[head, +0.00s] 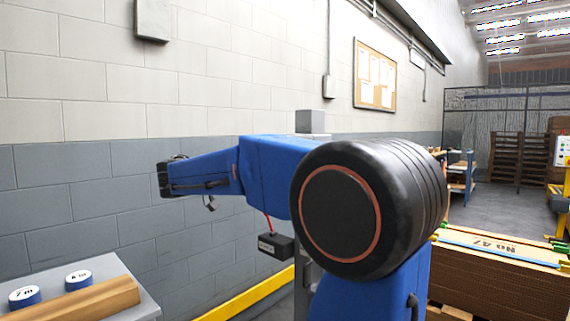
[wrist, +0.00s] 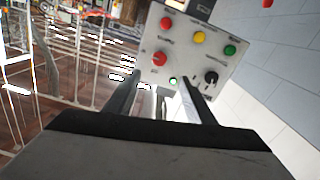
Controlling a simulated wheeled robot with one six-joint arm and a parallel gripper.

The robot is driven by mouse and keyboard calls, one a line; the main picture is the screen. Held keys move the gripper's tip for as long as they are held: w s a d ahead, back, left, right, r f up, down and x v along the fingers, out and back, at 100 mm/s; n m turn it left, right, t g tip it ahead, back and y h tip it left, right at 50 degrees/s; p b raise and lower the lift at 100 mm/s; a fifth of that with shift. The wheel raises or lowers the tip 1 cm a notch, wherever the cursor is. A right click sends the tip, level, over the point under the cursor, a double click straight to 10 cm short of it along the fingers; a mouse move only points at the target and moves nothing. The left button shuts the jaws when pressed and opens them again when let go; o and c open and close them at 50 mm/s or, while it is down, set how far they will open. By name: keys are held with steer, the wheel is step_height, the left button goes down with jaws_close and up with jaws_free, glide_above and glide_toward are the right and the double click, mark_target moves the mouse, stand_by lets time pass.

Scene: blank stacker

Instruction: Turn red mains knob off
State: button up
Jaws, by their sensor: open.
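In the wrist view a light grey control panel (wrist: 186,50) fills the upper middle, tilted. It carries a red round control (wrist: 159,58) at its lower left, which may be the red mains knob; its pointer setting is too small to read. A second red round control (wrist: 166,22) sits above it. My gripper (wrist: 160,80) is open and empty, with its two dark fingers apart. The fingers point toward the panel's lower edge, below the lower red control. Contact with the panel cannot be judged.
The panel also has a yellow button (wrist: 199,38), a green button (wrist: 230,50) and a black knob (wrist: 211,76). White fencing (wrist: 75,75) stands left of it. In the head view, a cardboard stack (head: 500,278) stands right, and a bench (head: 110,272) with blue rolls is lower left.

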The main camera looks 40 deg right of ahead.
steer(key=w+d, duration=0.1)
steer(key=d, duration=1.3)
steer(key=shift+d, duration=0.35)
steer(key=shift+c, duration=0.3)
steer(key=c, duration=1)
